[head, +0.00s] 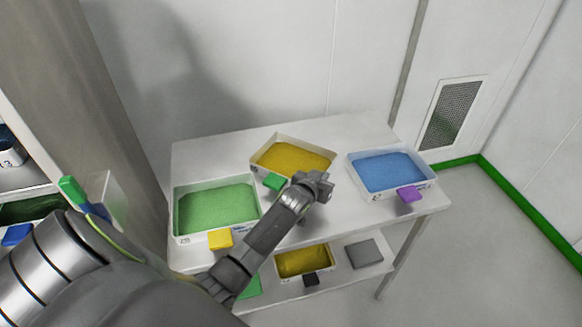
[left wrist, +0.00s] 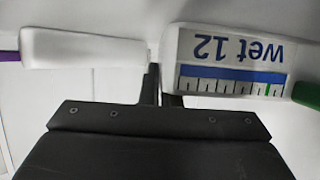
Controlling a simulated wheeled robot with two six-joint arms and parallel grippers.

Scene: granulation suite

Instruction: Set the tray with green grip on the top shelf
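The tray with green grip (head: 317,153) is a white tray of yellow powder at the back middle of the table. Its green grip (head: 274,182) faces the front. In the left wrist view its label side (left wrist: 228,48) reads "wet 12" upside down, with the green grip (left wrist: 307,94) at the right edge. My left gripper (head: 321,182) is at this tray's near right corner. In the left wrist view its fingers (left wrist: 163,88) show beside the tray's end; whether they touch or pinch it is unclear. My right gripper is not in view.
The table (head: 335,215) also holds a green-powder tray with yellow grip (head: 220,239) and a blue-powder tray with purple grip (head: 410,194). Its lower shelf (head: 341,271) bears a yellow-powder tray with black grip (head: 310,279) and a grey slab (head: 365,253). Shelving with trays stands at left.

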